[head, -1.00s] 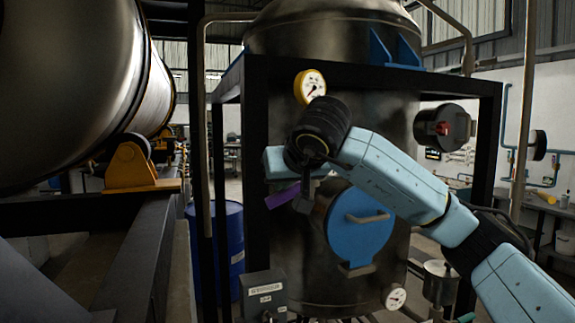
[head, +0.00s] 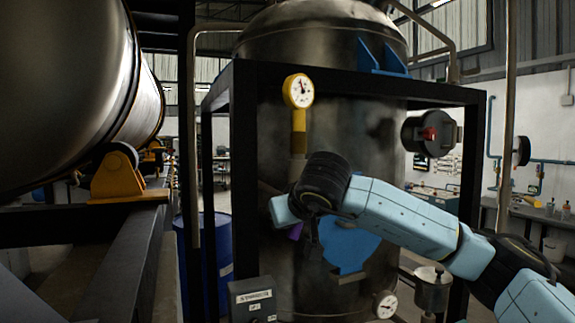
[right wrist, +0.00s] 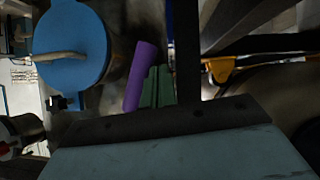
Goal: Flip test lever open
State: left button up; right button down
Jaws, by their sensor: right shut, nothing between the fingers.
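The purple lever (head: 296,231) shows only as a small piece below my right wrist in the head view; the arm hides the rest. In the right wrist view the purple lever (right wrist: 141,76) is a slightly tilted bar just left of my right gripper's green fingers (right wrist: 159,72). The fingers are together with nothing between them, close beside the bar; I cannot tell whether they touch it. In the head view my right gripper (head: 313,252) points down in front of the tank, partly hidden by the wrist. My left gripper is out of view.
The blue round hatch (head: 350,248) with its handle is right behind my right gripper; the hatch also fills the upper left of the wrist view (right wrist: 85,65). A yellow-stemmed gauge (head: 298,91) stands above. Black frame posts (head: 244,180) and a grey box (head: 253,299) are near.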

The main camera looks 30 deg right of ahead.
jog(key=shift+s+d+f+n+h, duration=0.1)
jog(key=shift+d+f+n+h, duration=0.3)
jog(key=shift+d, duration=0.25)
jog(key=shift+s+d+f+n+h, duration=0.1)
jog(key=shift+d+f+n+h, duration=0.2)
jog(key=shift+d+n+h, duration=0.25)
jog(key=shift+d, duration=0.1)
jog(key=shift+a, duration=0.4)
jog(key=s+a+b, duration=0.2)
jog(key=s+a, duration=0.5)
jog(key=a, duration=0.3)
jog(key=shift+s+r+b, duration=0.2)
jog(key=shift+s+b, duration=0.05)
jog(key=shift+b, duration=0.05)
